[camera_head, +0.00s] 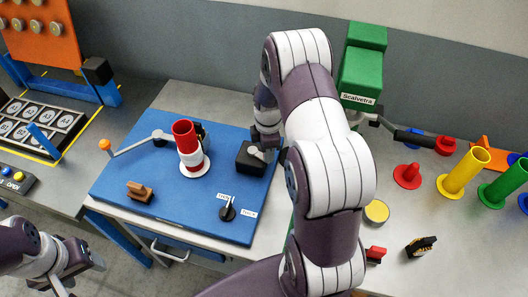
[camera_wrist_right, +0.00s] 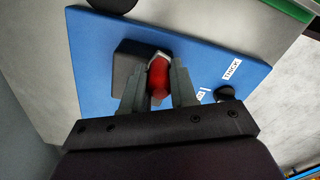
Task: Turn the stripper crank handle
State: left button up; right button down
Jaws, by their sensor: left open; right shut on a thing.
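A grey crank arm with an orange knob (camera_head: 105,145) reaches out at the left of the blue board (camera_head: 165,210), beside an upright red bobbin (camera_head: 188,145). A green machine (camera_head: 361,75) labelled Scalvetra has a crank with a black handle (camera_head: 411,137) on its right. I cannot tell which is the stripper crank. My right gripper (camera_head: 265,146) is low over a black block (camera_head: 250,158) on the board. In the right wrist view, its fingers (camera_wrist_right: 158,80) are shut on a red lever piece (camera_wrist_right: 158,76) at that block. My left gripper (camera_head: 85,268) is open and empty at the lower left.
A black selector knob (camera_head: 227,212) with thickness labels and a brown block (camera_head: 140,191) sit on the board. Yellow (camera_head: 463,170) and green (camera_head: 503,185) tubes stand at the right. My right arm hides part of the table's middle.

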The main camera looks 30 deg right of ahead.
jog(key=shift+w+d+n+b, duration=0.15)
jog(key=shift+w+d+n, duration=0.4)
jog(key=shift+n, duration=1)
jog(key=shift+w+d+n+b, duration=0.1)
jog(key=shift+w+d+n, duration=0.45)
jog(key=shift+n, duration=1.05)
jog(key=shift+w+d+n+b, duration=0.15)
jog(key=shift+w+d+n, duration=0.4)
jog(key=shift+n, duration=1)
jog(key=c, duration=0.9)
grip_release()
jog(key=shift+a, duration=0.1)
jog(key=shift+r, duration=0.1)
